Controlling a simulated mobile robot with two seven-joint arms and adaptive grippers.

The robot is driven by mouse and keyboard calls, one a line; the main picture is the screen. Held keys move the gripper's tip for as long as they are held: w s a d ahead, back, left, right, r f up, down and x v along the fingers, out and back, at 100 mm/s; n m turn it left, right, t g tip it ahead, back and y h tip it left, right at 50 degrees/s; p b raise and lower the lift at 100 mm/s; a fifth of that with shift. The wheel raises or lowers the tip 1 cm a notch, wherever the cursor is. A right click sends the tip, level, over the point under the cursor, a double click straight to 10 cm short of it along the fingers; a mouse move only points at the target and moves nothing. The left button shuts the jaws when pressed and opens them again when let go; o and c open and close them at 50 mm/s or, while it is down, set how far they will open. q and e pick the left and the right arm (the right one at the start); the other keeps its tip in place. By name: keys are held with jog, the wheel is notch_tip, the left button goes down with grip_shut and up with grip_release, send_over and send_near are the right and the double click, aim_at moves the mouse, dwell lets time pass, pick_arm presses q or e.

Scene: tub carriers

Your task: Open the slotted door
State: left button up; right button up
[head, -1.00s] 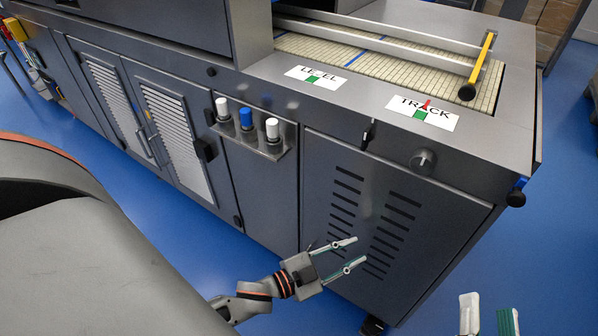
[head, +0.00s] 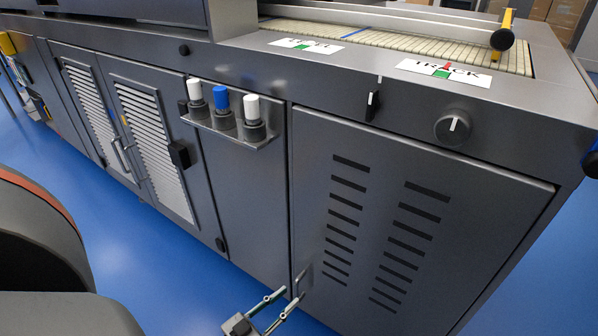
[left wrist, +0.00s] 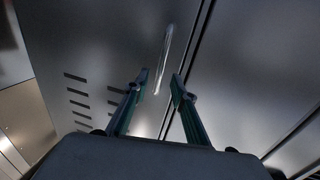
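The slotted door (head: 325,150) is a grey panel with two columns of dark slots, on the right of the machine front in the head view. It looks shut, flush with the frame. A thin upright handle (head: 302,280) sits low at its left edge. My left gripper (head: 291,293) is open at this handle, its two fingers apart. In the left wrist view the handle (left wrist: 167,50) shows between and beyond the open fingertips (left wrist: 160,77), near the door's edge gap. Whether the fingers touch the handle I cannot tell. My right gripper is out of view.
Above the door are a black-and-white switch (head: 373,102) and a round knob (head: 452,128). A bracket with white and blue capped bottles (head: 222,110) juts out left of the door. Louvred doors (head: 150,140) are farther left. Blue floor (head: 545,270) is clear at right.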

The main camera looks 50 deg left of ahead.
aim_at(295, 292)
pick_arm(q)
jog(key=shift+w+b, duration=0.35)
jog(key=shift+w, duration=1.9)
grip_shut()
